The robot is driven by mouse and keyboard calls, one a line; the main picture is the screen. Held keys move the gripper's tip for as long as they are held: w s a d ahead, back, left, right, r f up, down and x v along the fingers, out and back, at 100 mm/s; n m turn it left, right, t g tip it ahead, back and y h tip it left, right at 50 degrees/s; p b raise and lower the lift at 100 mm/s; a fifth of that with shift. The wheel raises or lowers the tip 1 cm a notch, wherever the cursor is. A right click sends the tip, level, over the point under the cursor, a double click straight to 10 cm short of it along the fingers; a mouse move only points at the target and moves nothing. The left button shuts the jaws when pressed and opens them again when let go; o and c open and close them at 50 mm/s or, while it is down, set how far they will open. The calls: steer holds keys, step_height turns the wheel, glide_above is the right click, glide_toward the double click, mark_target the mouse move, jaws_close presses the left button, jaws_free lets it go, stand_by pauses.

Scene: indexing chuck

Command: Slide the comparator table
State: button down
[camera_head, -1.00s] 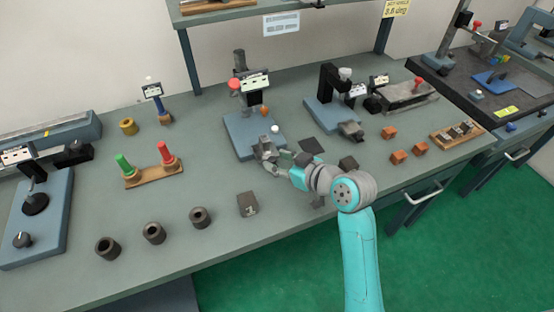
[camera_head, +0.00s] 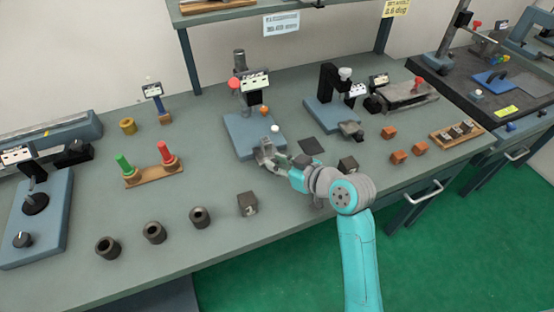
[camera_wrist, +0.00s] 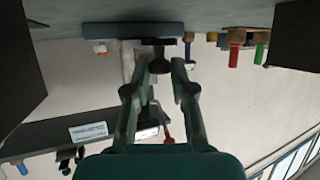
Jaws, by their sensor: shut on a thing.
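The comparator is a blue base (camera_head: 237,138) with an upright column, a red knob (camera_head: 233,84) and a small white label plate, standing mid-bench in the head view. A white ball-like knob (camera_head: 275,128) shows at the base's right. My gripper (camera_head: 265,154) is at the front edge of this base. In the wrist view, which looks upside down, my fingers (camera_wrist: 158,64) are closed around a black knob-shaped part (camera_wrist: 158,44) in front of the blue base edge (camera_wrist: 105,30). The sliding table itself is largely hidden by my gripper.
A dark block (camera_head: 247,204) and several grey rings (camera_head: 199,217) lie at the front left. A wooden stand with green and red pegs (camera_head: 154,173) is left. Another blue-based device (camera_head: 330,112) and orange blocks (camera_head: 398,157) are right. Bench between the rings and the comparator is clear.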

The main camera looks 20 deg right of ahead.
steer(key=shift+s+f, duration=0.1)
steer(key=shift+s, duration=0.1)
steer(key=c, duration=1)
jaws_free()
steer(key=shift+s, duration=0.1)
steer(key=v, duration=1.2)
steer(key=shift+d, duration=0.1)
